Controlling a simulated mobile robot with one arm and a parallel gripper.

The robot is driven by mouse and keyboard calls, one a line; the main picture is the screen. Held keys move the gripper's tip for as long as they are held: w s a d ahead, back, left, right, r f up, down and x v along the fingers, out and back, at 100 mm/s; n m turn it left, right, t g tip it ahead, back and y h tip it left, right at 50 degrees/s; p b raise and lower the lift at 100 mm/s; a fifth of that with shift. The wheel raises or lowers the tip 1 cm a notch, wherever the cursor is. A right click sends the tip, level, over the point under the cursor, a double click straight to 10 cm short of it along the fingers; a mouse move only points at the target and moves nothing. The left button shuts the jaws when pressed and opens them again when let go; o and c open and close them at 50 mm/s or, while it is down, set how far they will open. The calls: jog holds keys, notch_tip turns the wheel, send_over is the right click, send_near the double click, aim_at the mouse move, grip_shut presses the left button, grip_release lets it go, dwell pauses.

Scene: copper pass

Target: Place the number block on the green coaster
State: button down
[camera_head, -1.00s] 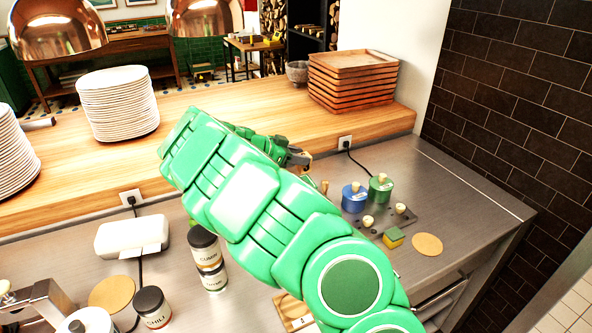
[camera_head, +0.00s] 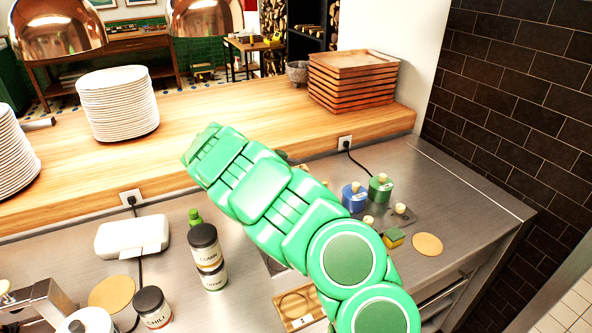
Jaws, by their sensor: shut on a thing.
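My green arm crosses the middle of the view and hides my gripper and anything in it. I cannot make out a number block for certain. A small yellow block with a green top (camera_head: 393,238) sits at the right of the counter, beside the arm. No green coaster shows. A round tan disc (camera_head: 427,244) lies flat to the right of that block, and another tan disc (camera_head: 112,292) lies at the lower left.
Blue (camera_head: 354,198) and green (camera_head: 380,188) knobbed cylinders stand right of my arm. A wooden tray (camera_head: 296,309) lies below it. Stacked jars (camera_head: 207,257), a green object (camera_head: 195,217) and a chili jar (camera_head: 152,306) stand left. The raised wooden shelf (camera_head: 225,110) runs behind.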

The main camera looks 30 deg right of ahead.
jog(key=shift+f, duration=0.3)
jog(key=c, duration=0.6)
grip_release()
jog(key=shift+r, duration=0.1)
jog(key=v, duration=1.2)
